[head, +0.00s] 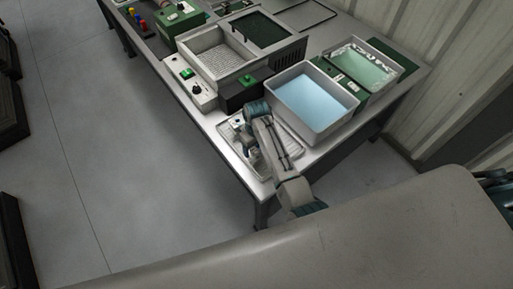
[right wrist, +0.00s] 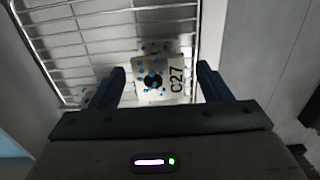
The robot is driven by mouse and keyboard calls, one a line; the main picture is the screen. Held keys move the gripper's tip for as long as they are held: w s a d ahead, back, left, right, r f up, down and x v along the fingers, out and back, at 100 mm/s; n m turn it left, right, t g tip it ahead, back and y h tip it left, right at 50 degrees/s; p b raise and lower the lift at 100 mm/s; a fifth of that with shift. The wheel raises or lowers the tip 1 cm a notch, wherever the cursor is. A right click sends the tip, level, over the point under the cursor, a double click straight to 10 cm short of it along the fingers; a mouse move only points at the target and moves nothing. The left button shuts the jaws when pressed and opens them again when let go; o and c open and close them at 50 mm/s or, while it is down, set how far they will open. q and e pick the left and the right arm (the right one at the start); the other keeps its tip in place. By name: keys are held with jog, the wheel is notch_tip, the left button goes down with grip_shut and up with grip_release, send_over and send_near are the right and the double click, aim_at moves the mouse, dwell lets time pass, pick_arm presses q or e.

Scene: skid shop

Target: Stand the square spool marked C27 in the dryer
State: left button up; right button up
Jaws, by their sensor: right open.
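The square spool marked C27 (right wrist: 176,78) lies on a wire rack (right wrist: 70,40) in the right wrist view. It is pale, with blue specks and a dark centre hole. My right gripper (right wrist: 161,72) is open, with one finger on each side of the spool and gaps between. In the head view my right gripper (head: 250,148) is low over the rack tray (head: 283,158) at the table's near corner, and my arm hides part of it. A light box with a mesh floor (head: 213,62), which looks like the dryer, stands open farther back. My left gripper is not in view.
A grey tub of blue liquid (head: 314,101) stands right of my arm, with a pale green tray (head: 364,66) beyond it. A dark box (head: 241,91) and a control panel with a green switch (head: 188,74) stand before the mesh-floored box.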

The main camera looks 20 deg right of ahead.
jog(key=shift+f, duration=1.25)
jog(key=c, duration=1.2)
jog(key=shift+c, duration=0.4)
jog(key=shift+r, duration=0.2)
